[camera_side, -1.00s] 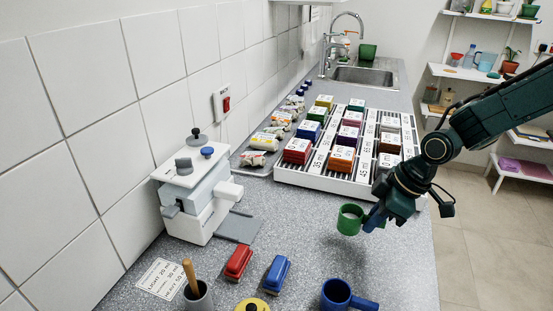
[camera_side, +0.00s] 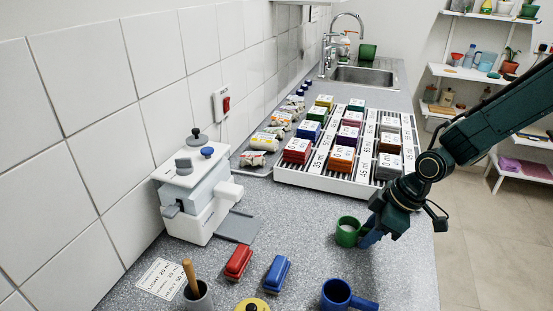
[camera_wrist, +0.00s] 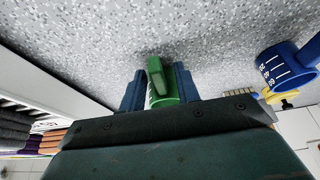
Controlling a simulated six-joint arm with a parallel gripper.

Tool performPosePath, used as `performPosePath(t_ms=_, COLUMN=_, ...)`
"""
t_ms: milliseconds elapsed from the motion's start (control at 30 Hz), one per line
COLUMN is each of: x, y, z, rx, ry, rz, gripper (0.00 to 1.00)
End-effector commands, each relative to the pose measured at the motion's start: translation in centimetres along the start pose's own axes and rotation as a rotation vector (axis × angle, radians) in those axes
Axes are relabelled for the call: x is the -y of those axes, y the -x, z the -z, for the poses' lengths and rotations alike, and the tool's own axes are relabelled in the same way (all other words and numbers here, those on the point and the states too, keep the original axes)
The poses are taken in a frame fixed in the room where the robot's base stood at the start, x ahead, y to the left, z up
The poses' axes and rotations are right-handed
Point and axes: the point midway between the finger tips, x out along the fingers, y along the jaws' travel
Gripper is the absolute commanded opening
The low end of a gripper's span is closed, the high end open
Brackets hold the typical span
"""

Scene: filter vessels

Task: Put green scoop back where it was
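The green scoop (camera_side: 347,233) is upright, low at the grey counter, right of the middle in the side view; I cannot tell for certain whether its base touches. My gripper (camera_side: 370,234) is at its right side, with blue fingers at the scoop's handle. In the wrist view, the scoop's green handle (camera_wrist: 158,70) lies between the two blue fingers (camera_wrist: 159,88), which look shut on it. Part of the scoop's cup is hidden behind the handle and the gripper body.
A blue scoop (camera_side: 340,295) stands nearer the front. Blue (camera_side: 277,274) and red (camera_side: 238,262) blocks lie left of it. A white rack (camera_side: 330,180) of coloured boxes is behind. A white device (camera_side: 198,195) stands at left. Counter around the green scoop is clear.

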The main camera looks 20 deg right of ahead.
Motion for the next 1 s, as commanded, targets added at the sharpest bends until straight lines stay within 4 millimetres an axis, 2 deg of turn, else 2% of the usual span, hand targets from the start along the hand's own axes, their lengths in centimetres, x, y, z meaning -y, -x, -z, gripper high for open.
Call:
performPosePath(t_ms=467, x=0.0, y=0.8, z=0.2, rx=-0.003, ry=0.0, rz=-0.002, gripper=0.32)
performPosePath(t_ms=667, x=-0.1, y=2.4, z=0.2, rx=-0.003, ry=0.0, rz=-0.002, gripper=0.32)
performPosePath(t_ms=1000, x=-0.1, y=6.6, z=0.2, rx=-0.004, ry=-0.001, rz=-0.004, gripper=0.32)
